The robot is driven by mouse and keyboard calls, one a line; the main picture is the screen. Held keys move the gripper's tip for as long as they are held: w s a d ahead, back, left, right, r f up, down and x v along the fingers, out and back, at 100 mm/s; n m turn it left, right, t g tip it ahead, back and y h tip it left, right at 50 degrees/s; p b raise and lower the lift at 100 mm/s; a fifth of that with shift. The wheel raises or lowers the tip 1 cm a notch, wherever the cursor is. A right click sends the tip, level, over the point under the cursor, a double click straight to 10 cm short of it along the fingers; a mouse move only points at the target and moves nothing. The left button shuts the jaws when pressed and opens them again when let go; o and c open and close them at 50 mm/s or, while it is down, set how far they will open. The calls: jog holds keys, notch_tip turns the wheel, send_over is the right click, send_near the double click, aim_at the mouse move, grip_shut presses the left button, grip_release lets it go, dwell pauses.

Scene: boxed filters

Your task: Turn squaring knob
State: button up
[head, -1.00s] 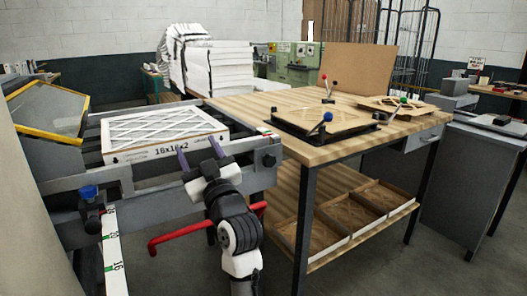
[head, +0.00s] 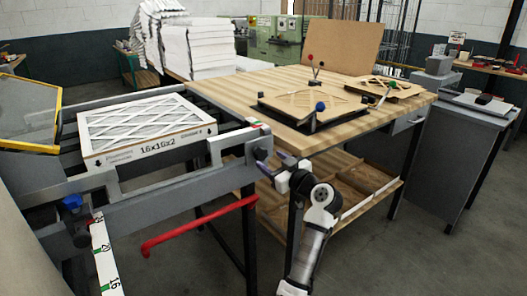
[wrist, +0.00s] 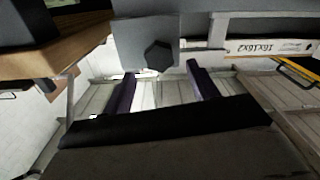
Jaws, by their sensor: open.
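A dark knob (head: 261,154) sits on the grey end block of the filter frame's front rail (head: 160,195). In the wrist view this knob (wrist: 159,56) looks dark and six-sided on a grey plate. A blue-topped knob (head: 72,203) is at the rail's left end; no label shows which one is the squaring knob. My gripper (head: 275,165) is close by the dark knob in the head view. In the wrist view my gripper (wrist: 162,86) is open and empty, its purple fingers spread below the knob and apart from it.
A boxed 16x16x2 filter (head: 150,140) lies on the frame. A red bar (head: 200,224) sticks out below the rail. The wooden workbench (head: 230,90) with its lower shelf stands just right of my gripper. Floor at the front right is clear.

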aim_at(263, 155)
jog(key=p+x, duration=0.1)
jog(key=x, duration=0.4)
jog(key=c, duration=1)
